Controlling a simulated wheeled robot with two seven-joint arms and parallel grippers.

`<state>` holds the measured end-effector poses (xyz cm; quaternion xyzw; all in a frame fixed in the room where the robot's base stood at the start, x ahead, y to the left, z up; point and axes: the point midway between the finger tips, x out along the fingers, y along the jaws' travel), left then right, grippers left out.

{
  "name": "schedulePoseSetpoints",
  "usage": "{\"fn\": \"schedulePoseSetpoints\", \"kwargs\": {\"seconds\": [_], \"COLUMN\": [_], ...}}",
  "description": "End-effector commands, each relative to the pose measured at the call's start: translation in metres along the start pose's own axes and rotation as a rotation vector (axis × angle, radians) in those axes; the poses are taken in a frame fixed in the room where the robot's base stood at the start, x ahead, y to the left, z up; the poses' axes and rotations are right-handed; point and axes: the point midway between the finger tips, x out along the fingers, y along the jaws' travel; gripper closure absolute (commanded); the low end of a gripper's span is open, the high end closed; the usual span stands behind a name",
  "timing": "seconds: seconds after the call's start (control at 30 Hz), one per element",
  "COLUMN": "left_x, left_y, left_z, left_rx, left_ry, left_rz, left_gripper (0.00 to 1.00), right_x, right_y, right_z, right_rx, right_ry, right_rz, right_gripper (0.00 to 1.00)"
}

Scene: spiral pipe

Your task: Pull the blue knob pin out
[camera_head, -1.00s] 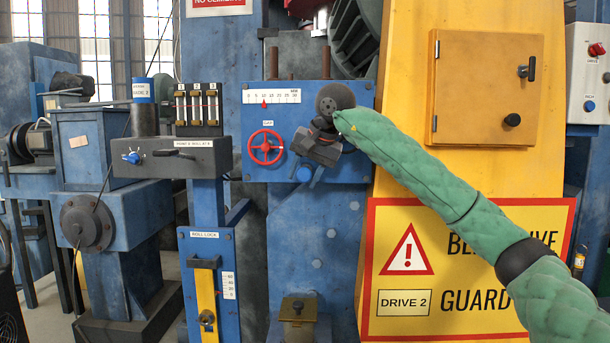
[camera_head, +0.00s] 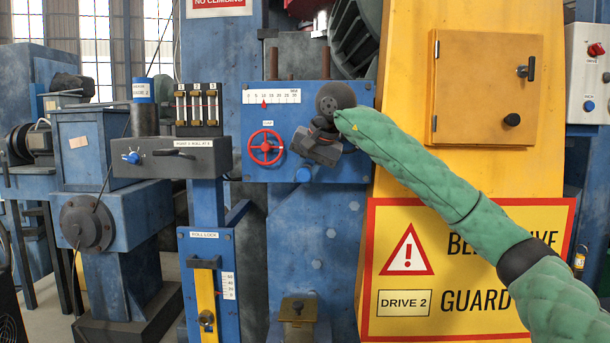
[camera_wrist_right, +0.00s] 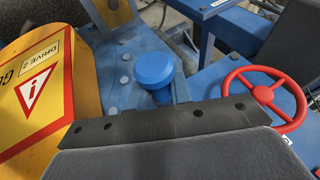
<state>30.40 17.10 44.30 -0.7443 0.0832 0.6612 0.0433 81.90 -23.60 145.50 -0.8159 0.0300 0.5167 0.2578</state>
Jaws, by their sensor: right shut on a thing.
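The blue knob pin (camera_head: 303,175) shows at the lower edge of the blue panel (camera_head: 225,150), just below my right gripper (camera_head: 308,165). In the right wrist view its round blue head (camera_wrist_right: 153,69) stands out on a shorter, narrower stem in front of blue metal. My right gripper is shut on the knob pin; its fingertips are hard to make out, and the dark edge of its body fills the bottom of the wrist view. How far the pin sits in its hole cannot be told. My left gripper is not in view.
A red handwheel (camera_head: 265,147) is close left of my right gripper and also shows in the wrist view (camera_wrist_right: 268,96). The yellow guard (camera_head: 480,160) stands to the right. A roll-lock plate (camera_head: 220,262) is lower left.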

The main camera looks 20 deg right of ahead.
Motion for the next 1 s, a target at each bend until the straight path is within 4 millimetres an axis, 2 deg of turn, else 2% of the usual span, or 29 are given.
{"fn": "schedulePoseSetpoints", "kwargs": {"seconds": [1.0], "left_x": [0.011], "left_y": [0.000], "left_z": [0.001], "left_rx": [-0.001], "left_ry": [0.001], "left_rz": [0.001], "left_gripper": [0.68], "right_x": [-0.012], "right_y": [0.000], "right_z": [0.031], "right_rx": [0.000], "right_ry": [0.001], "right_rz": [0.000], "right_gripper": [1.00]}}
